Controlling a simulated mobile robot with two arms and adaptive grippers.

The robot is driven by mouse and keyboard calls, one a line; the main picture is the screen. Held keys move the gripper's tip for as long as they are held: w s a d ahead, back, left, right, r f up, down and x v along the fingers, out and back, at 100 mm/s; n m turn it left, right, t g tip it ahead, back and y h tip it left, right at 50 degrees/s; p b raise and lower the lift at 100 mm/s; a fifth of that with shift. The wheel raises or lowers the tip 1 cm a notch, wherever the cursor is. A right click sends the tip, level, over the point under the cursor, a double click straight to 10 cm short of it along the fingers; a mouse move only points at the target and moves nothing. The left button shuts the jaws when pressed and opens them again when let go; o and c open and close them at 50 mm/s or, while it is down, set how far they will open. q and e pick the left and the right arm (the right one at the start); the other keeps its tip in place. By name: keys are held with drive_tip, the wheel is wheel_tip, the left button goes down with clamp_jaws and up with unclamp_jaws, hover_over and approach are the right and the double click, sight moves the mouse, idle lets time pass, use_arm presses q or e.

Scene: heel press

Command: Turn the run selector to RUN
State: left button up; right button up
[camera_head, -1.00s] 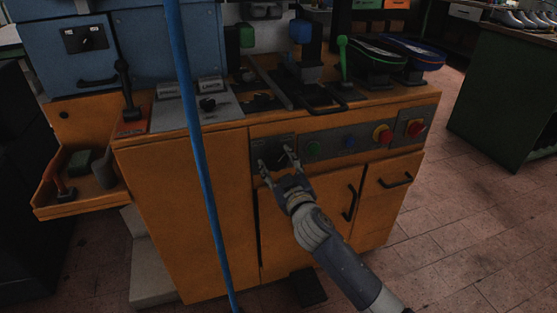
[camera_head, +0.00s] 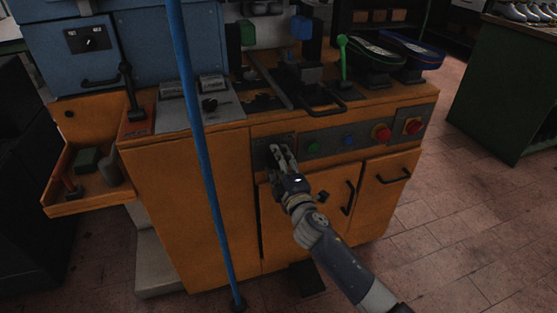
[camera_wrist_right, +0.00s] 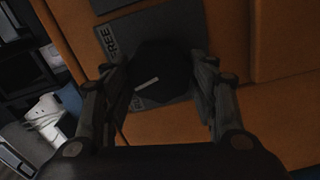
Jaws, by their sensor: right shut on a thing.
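The run selector is a dark round knob (camera_wrist_right: 165,65) with a pale pointer line, on a grey plate (camera_wrist_right: 118,38) in the right wrist view. The word FREE reads on the plate beside it; a second label is partly covered by the knob and a finger. My right gripper (camera_wrist_right: 158,82) has one finger on each side of the knob and is shut on it. In the head view my right gripper (camera_head: 281,156) is at the left end of the front control panel (camera_head: 330,146) and hides most of the selector. My left gripper is not in view.
Right of the selector on the panel are a green button (camera_head: 314,147), a blue button (camera_head: 348,141) and red knobs (camera_head: 381,132). A blue upright pole (camera_head: 203,150) stands left of my right arm. Orange cabinet doors (camera_head: 333,195) with black handles are below.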

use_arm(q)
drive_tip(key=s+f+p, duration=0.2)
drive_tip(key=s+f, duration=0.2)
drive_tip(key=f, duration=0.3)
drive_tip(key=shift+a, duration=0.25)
use_arm(e)
drive_tip(key=shift+f+n, duration=0.15)
drive_tip(key=shift+n, duration=4.55)
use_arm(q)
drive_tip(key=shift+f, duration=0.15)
use_arm(e)
drive_tip(key=o, duration=1.1)
drive_tip(key=shift+c, duration=0.2)
drive_tip(key=v, duration=1.2)
